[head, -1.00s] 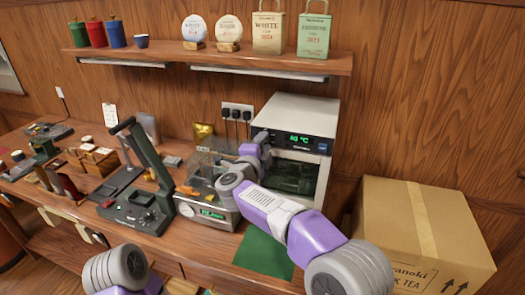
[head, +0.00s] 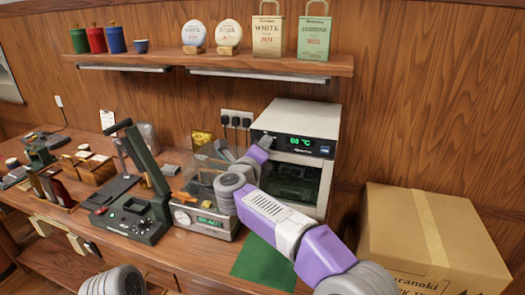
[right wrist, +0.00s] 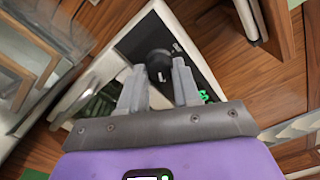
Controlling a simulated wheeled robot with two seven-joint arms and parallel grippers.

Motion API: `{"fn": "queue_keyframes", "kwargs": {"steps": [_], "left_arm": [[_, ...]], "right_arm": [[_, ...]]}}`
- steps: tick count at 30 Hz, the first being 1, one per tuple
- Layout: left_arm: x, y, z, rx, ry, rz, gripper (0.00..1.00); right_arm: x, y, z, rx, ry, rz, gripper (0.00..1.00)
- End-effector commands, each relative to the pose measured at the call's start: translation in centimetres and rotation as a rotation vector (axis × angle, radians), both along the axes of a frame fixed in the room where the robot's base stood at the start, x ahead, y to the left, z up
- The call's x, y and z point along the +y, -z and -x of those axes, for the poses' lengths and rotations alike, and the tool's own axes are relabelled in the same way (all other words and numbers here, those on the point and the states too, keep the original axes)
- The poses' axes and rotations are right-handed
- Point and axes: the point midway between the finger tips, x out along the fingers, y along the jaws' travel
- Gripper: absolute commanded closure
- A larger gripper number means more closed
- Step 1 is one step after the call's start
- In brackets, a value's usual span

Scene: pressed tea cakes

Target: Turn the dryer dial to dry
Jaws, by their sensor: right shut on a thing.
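The dryer (head: 312,117) is a white box with a glass door and a black control strip. Its green display (head: 300,142) shows a temperature in °C, too small to read surely. In the right wrist view the black round dial (right wrist: 159,62) sits on the dryer's dark panel. My right gripper (right wrist: 158,70) is shut on the dial, one grey finger on each side. In the head view my right gripper (head: 262,146) is at the left end of the control strip and hides the dial. My left gripper is out of view.
A machine with a clear cover and green display (head: 207,219) stands left of the dryer, close under my right arm. A dark green press (head: 133,215) is farther left. A cardboard box (head: 425,240) stands at right. A shelf (head: 210,62) runs above.

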Motion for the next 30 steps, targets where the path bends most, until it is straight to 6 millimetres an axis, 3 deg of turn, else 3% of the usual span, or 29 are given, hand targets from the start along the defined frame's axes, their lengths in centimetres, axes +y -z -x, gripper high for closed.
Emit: {"fn": "queue_keyframes", "kwargs": {"steps": [14,15,19,30], "left_arm": [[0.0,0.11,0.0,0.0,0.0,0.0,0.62],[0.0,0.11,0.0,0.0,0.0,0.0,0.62],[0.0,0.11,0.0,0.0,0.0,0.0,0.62],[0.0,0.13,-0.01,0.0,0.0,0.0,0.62]], "right_arm": [[0.01,-0.05,0.0,-0.006,-0.001,-0.016,0.98],[0.02,-0.05,0.0,-0.007,0.0,-0.016,0.66],[0.01,-0.05,0.01,-0.006,0.0,-0.015,0.47],[0.14,-0.02,0.3,-0.005,-0.001,-0.014,0.44]]}}
